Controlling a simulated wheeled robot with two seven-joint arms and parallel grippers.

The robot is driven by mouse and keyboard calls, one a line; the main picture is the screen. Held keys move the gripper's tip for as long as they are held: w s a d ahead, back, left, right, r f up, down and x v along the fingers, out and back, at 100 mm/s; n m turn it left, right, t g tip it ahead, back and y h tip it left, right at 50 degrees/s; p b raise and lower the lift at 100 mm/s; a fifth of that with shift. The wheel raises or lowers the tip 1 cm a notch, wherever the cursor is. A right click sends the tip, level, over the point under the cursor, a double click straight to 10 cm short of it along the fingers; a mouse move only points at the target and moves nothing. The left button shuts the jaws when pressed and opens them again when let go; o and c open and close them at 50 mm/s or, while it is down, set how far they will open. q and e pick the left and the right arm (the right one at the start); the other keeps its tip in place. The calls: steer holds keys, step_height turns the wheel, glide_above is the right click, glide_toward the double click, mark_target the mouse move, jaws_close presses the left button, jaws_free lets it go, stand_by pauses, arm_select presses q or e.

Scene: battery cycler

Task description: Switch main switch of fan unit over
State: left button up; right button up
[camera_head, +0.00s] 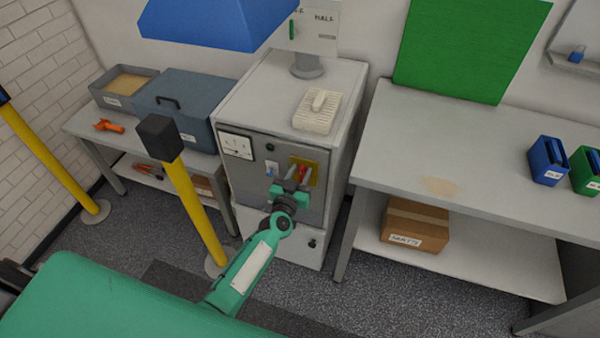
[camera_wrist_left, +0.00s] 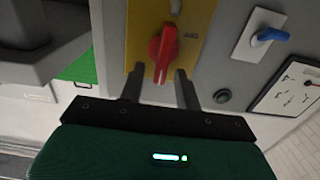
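A red rotary switch (camera_wrist_left: 163,50) sits on a yellow plate (camera_wrist_left: 140,25) on the grey front panel (camera_head: 254,187) of the white cabinet. In the head view the switch shows small, just above my left gripper (camera_head: 290,190). In the left wrist view my left gripper (camera_wrist_left: 159,72) is open. Its two fingertips stand apart, one on each side of the lower end of the red handle. I cannot tell whether they touch it. My right gripper is in neither view.
A blue lever (camera_wrist_left: 270,36) on a white plate and a dial gauge (camera_head: 237,145) share the panel. A yellow post (camera_head: 195,205) with a black top stands left of my left arm. A workbench (camera_head: 440,150) stands right of the cabinet. A blue hood (camera_head: 215,22) overhangs the top.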

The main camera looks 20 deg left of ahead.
arm_select(q)
steer(key=shift+w, duration=0.15)
jaws_close()
